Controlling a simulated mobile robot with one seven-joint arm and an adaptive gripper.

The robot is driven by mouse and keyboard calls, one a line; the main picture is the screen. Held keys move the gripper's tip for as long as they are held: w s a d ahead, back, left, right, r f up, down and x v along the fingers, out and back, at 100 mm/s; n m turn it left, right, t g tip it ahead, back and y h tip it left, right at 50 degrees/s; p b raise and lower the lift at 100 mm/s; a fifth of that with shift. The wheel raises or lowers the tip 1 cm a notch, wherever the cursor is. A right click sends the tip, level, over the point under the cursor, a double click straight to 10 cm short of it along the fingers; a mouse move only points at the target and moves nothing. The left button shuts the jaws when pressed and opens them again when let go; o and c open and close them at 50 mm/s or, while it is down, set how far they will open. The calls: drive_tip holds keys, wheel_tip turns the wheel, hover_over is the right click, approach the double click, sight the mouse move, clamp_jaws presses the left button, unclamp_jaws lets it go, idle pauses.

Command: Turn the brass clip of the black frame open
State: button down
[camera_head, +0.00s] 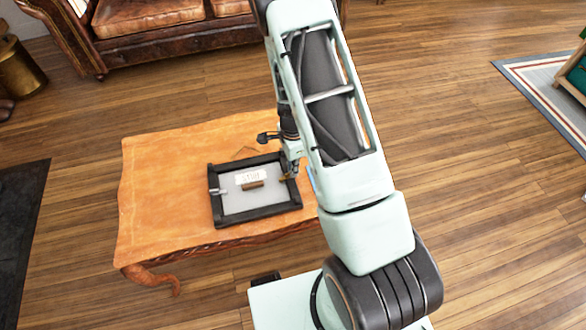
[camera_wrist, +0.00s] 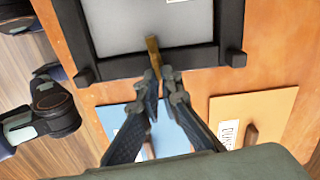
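The black frame (camera_head: 256,211) lies flat on the orange wooden table, with a grey panel (camera_head: 238,205) inside it. A silver clip (camera_head: 218,191) is at its left bar. The brass clip (camera_wrist: 152,52) lies across the frame's bar (camera_wrist: 110,68) in the wrist view, its inner end over the grey panel. In the head view, my gripper (camera_head: 287,176) is low at the frame's right bar. In the wrist view, my gripper's fingertips (camera_wrist: 158,74) are close together, shut on the outer end of the brass clip. The contact itself is partly hidden.
A white label (camera_head: 250,176) and a small brown block (camera_head: 252,185) are on the panel. Beside the frame, a blue card (camera_wrist: 122,115) and a tan card (camera_wrist: 262,108) lie on the table (camera_head: 160,200). The table's left part is clear. A leather sofa (camera_head: 150,40) stands behind.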

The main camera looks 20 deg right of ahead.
drive_tip(key=n, duration=0.4)
drive_tip(key=shift+w+b, duration=0.3)
drive_tip(key=shift+b, duration=0.1)
drive_tip(key=n, duration=0.4)
drive_tip(key=n+b, duration=0.1)
drive_tip(key=shift+w+a+n, duration=0.2)
drive_tip(key=shift+a+n, duration=0.05)
drive_tip(key=shift+n, duration=0.15)
drive_tip(key=n, duration=0.3)
drive_tip(key=shift+w+a+n, duration=0.1)
drive_tip(key=shift+a+n, duration=0.1)
drive_tip(key=shift+n, duration=0.1)
drive_tip(key=shift+a+n+b, duration=0.15)
drive_tip(key=shift+n+b, duration=0.15)
drive_tip(key=shift+n, duration=1.2)
drive_tip(key=c, duration=2.2)
unclamp_jaws()
drive_tip(key=shift+o, duration=0.2)
drive_tip(key=shift+r, duration=0.1)
